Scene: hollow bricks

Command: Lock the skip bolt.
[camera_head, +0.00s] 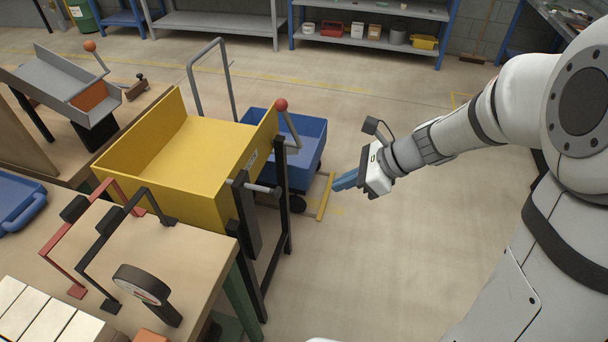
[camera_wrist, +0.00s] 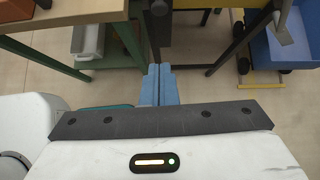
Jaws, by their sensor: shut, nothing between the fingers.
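The yellow skip (camera_head: 200,140) is held in a black frame in the head view. A grey bolt with a rod-like handle (camera_head: 262,188) sits on the black bracket at its right front side. A lever with a red ball knob (camera_head: 281,105) stands at the skip's right edge. My gripper (camera_head: 336,184) is shut and empty, to the right of the bolt and apart from it, over open floor. In the wrist view its blue fingers (camera_wrist: 160,84) are pressed together, below a dark post. I cannot tell from these views whether the bolt is engaged.
A blue cart (camera_head: 300,150) stands behind the skip. A wooden bench (camera_head: 190,240) at the front left carries red and black bent brackets and a round gauge (camera_head: 142,284). Another bench with a grey chute (camera_head: 65,80) is at the left. Floor in the middle is clear.

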